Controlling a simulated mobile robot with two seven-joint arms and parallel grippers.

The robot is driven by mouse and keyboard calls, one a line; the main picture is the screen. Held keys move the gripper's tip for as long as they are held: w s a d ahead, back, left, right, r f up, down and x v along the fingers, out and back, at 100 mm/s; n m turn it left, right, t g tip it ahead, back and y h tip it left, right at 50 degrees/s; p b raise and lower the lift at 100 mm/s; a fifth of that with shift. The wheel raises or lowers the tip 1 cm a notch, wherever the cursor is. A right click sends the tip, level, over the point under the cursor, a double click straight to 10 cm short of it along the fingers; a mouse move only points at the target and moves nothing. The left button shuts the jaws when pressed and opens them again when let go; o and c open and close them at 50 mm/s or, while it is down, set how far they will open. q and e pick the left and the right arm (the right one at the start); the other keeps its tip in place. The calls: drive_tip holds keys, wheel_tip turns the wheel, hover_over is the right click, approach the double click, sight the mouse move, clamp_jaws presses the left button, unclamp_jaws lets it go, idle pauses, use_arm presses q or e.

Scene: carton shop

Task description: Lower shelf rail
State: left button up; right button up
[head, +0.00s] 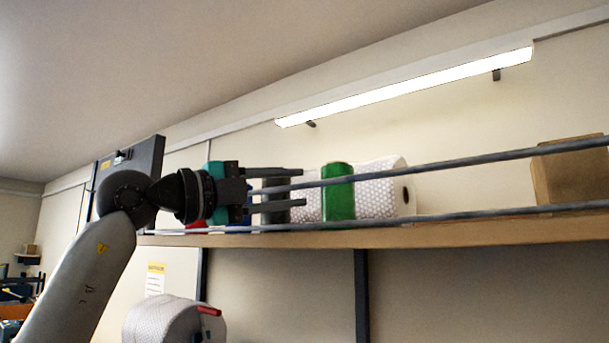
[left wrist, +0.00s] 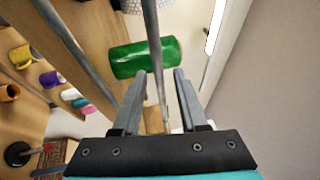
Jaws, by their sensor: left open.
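An upper grey rail (head: 460,162) and a lower grey rail (head: 450,216) run along the front of a wooden shelf (head: 450,234). My left gripper (head: 303,187) is open at the left part of the upper rail, its fingers pointing right. In the left wrist view, the upper rail (left wrist: 153,40) passes between the open fingers (left wrist: 162,85). I cannot tell whether either finger touches it. The lower rail (left wrist: 66,38) runs outside the fingers, to their left. My right gripper is not in view.
A lit lamp (head: 410,87) hangs above. Another roll (head: 160,320) is below the shelf.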

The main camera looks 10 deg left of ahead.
sight(291, 188)
use_arm(q)
drive_tip(key=shift+p+x, duration=0.4)
drive_tip(key=shift+x, duration=1.2)
clamp_jaws()
